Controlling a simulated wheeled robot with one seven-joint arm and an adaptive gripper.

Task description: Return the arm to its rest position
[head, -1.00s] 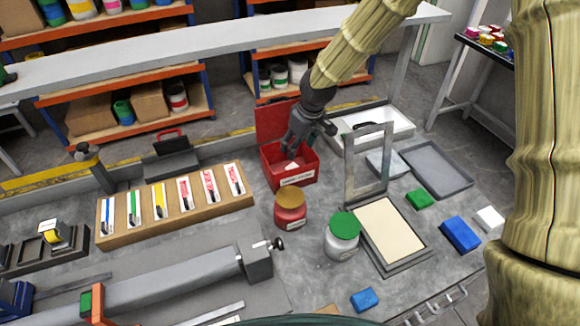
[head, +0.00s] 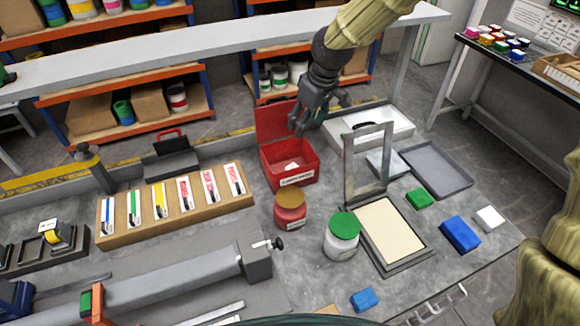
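My gripper (head: 318,120) hangs above and a little behind the open red box (head: 290,175) on the grey workbench. Its fingers look spread apart, with nothing seen between them. My arm comes down from the top right in its tan sleeve. The red box has its lid raised at the back and a label on its front. A small pale item (head: 291,166) lies inside it; I cannot tell what it is.
A red jar with a brown lid (head: 290,209), a jar with a green lid (head: 342,236) and an upright grey frame (head: 368,160) stand near the box. A white tray (head: 375,132) is behind. A long pale beam (head: 200,47) crosses above the bench.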

